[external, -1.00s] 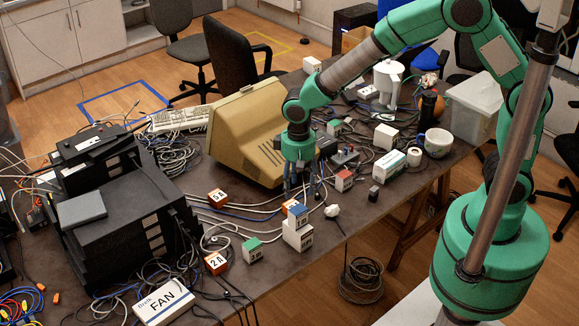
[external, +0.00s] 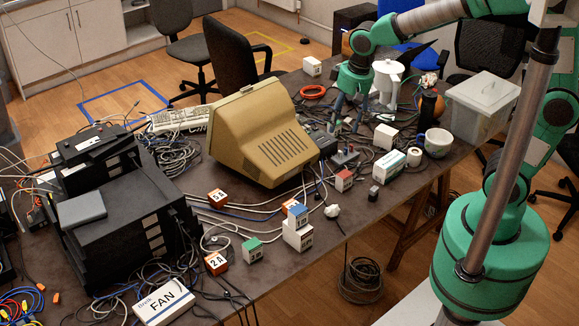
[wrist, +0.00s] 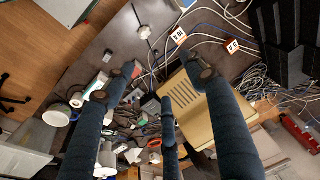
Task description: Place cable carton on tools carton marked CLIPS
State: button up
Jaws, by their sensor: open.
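No lettering reading CLIPS or cable is legible, so I cannot tell which cartons are the task's. Small cartons on the table include a blue-topped one (external: 297,211) stacked on a white one (external: 299,238), a green-topped one (external: 252,250), a red-topped one (external: 343,180) and an orange one marked 2A (external: 216,263). My gripper (external: 347,126) is open, fingers pointing down over the clutter behind and right of the beige monitor (external: 262,135). In the wrist view my gripper (wrist: 158,76) has its fingers spread, with nothing visible between them.
A white jug (external: 388,82) stands close to the gripper's right. A mug (external: 436,143) and a lidded plastic bin (external: 483,105) are at the right edge. Black equipment (external: 120,215) fills the left. Loose cables cover much of the table; its front right has some bare room.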

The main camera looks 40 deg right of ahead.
jog(key=s+d+r+t, duration=0.1)
jog(key=s+d+r, duration=0.4)
jog(key=s+d, duration=0.4)
jog(key=s+d+r+t, duration=0.2)
jog(key=s+d+r, duration=0.4)
jog(key=s+d, duration=0.3)
jog(key=shift+d+m+t+h, duration=0.3)
jog(key=shift+d+h, duration=0.1)
jog(key=shift+d, duration=0.5)
